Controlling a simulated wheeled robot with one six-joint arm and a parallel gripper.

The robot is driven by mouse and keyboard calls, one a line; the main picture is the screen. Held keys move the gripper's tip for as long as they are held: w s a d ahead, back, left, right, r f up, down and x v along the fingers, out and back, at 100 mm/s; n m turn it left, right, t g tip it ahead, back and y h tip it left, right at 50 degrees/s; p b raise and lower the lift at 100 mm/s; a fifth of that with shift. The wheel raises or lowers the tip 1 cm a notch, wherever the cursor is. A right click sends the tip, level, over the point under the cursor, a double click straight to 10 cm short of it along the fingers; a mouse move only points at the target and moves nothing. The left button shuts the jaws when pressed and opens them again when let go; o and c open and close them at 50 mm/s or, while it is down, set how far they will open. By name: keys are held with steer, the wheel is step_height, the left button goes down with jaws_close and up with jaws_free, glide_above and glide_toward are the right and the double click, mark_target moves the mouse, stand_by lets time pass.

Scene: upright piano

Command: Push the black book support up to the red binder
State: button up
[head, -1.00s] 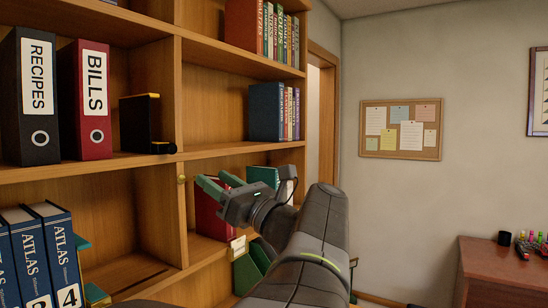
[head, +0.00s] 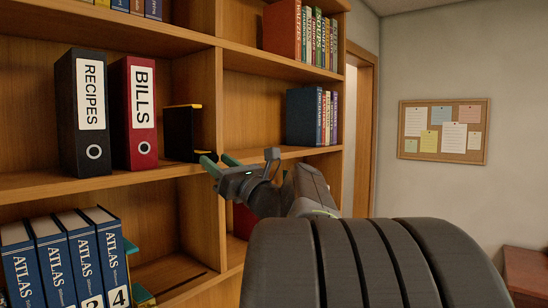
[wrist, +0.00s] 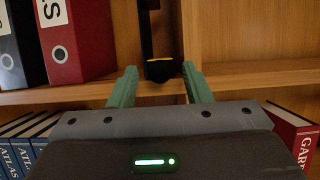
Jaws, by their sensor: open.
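The red binder (head: 135,112), labelled BILLS, stands upright on the middle shelf; it also shows at the upper left of the wrist view (wrist: 80,45). The black book support (head: 180,132), with yellow edges, stands to its right with a narrow gap between them. In the wrist view the support (wrist: 158,70) is seen end-on, with a rounded black and yellow front end. My gripper (head: 218,161) is open and empty near the shelf's front edge, in front and right of the support. Its green fingers (wrist: 159,80) appear on either side of the support's front end, apparently short of it.
A black RECIPES binder (head: 82,112) stands left of the red one. A wooden upright (head: 206,100) closes the compartment on the right. Blue atlases (head: 65,262) stand on the shelf below. Bare shelf lies between support and upright.

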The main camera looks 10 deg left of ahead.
steer(key=shift+w+a+r, duration=0.15)
steer(key=shift+w+a, duration=0.05)
steer(key=shift+a, duration=0.1)
steer(key=shift+c, duration=0.4)
jaws_close()
steer(key=s+a, duration=0.2)
steer(key=s, duration=0.1)
steer(key=s+a+b, duration=0.1)
steer(key=s+a, duration=0.1)
steer(key=s, duration=0.2)
steer(key=s+a+b, duration=0.1)
steer(key=s+a, duration=0.1)
steer(key=s, duration=0.2)
steer(key=shift+a, duration=0.2)
steer(key=shift+w, duration=0.1)
steer(key=shift+o, duration=0.4)
jaws_free()
steer(key=shift+s, duration=0.2)
steer(key=shift+w, duration=0.1)
